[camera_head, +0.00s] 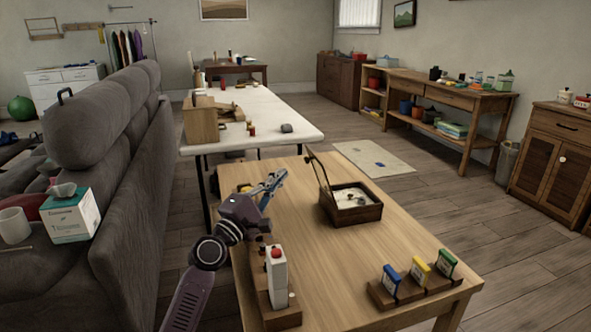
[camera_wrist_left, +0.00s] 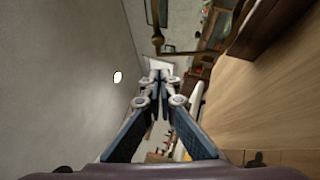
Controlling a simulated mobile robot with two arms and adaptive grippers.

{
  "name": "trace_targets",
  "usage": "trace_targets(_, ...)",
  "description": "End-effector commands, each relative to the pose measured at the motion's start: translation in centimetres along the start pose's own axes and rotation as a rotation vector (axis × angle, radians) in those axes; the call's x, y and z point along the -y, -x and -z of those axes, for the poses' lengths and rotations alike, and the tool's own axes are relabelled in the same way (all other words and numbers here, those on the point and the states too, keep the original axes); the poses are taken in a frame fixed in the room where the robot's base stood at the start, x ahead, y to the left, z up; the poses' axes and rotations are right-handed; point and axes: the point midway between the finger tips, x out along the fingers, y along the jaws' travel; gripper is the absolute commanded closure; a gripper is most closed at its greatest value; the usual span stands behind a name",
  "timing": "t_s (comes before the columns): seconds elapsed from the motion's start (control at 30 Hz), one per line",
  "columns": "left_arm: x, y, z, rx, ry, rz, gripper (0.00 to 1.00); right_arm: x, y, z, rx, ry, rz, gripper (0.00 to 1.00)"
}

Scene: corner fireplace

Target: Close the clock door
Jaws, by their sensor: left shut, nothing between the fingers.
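The clock (camera_head: 352,213) is a square dark wooden box with a pale dial, lying face up on the wooden table. Its door (camera_head: 319,178) is a thin frame standing open, nearly upright and leaning left, along the box's left edge. My left gripper (camera_head: 278,178) is left of the door, above the table, with its fingers together and empty. A gap shows between the fingers and the door. In the left wrist view the shut fingertips (camera_wrist_left: 160,72) point toward a thin brass-coloured bar with a round knob (camera_wrist_left: 157,40), which appears to be part of the door. My right gripper is out of view.
On the wooden table (camera_head: 420,265), a rack with blue, yellow and green pieces (camera_head: 415,278) stands front right. A block with a white, red-topped device (camera_head: 277,275) stands front left, near my left arm. A white table (camera_head: 265,105) stands behind.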

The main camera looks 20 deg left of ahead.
Motion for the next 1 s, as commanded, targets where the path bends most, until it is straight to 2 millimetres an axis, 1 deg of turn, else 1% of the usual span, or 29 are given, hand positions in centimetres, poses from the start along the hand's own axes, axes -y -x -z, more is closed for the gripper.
trace_targets(0.03,-0.1,-1.0,0.0,0.0,0.001,-0.002,1.0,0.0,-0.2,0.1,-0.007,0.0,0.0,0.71)
trace_targets(0.07,-0.1,-1.5,0.0,0.0,0.001,-0.002,1.0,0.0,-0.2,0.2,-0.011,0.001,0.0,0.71)
trace_targets(0.1,-0.3,-2.0,-0.8,0.002,0.004,-0.002,1.0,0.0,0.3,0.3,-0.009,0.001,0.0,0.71)
trace_targets(0.3,-0.1,-3.6,-2.5,0.0,0.001,-0.001,1.0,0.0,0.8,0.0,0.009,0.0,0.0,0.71)
trace_targets(0.47,0.0,-3.9,-2.8,-0.001,0.0,0.0,1.0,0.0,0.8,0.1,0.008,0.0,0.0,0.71)
trace_targets(0.93,-0.1,-4.0,-2.9,-0.001,-0.003,0.003,1.0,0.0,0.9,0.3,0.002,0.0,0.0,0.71)
trace_targets(0.97,-0.1,-4.0,-2.9,-0.001,-0.004,0.005,1.0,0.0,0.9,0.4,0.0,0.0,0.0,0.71)
trace_targets(1.0,-0.2,-4.1,-2.9,-0.001,-0.007,0.007,1.0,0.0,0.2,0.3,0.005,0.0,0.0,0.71)
